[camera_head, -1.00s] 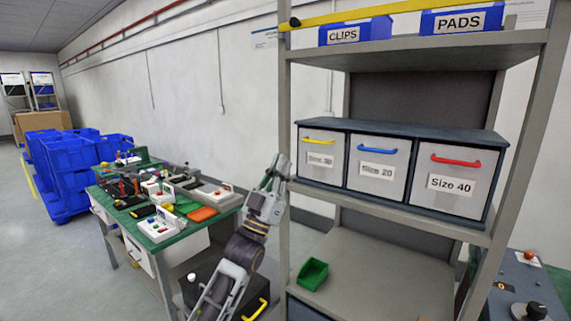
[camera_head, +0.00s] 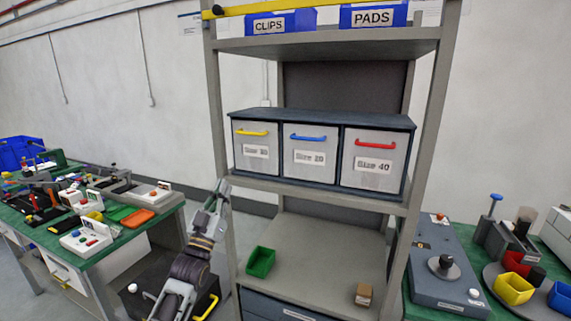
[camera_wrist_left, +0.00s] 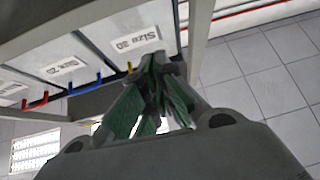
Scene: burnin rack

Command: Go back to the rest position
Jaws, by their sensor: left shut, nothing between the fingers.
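My left gripper (camera_head: 219,190) is raised on my left arm in front of the rack's left post, beside the shelf with the drawers. In the left wrist view my left gripper (camera_wrist_left: 158,75) is shut and holds nothing between its green-padded fingers. All three drawers look closed. My right gripper is not in view.
The grey rack (camera_head: 330,250) bears a green bin (camera_head: 261,262) and a small brown box (camera_head: 364,294) on its lower shelf. A green workbench (camera_head: 110,250) with several devices stands at the left. Another bench at the right carries a grey panel (camera_head: 430,280) and a yellow bin (camera_head: 513,289).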

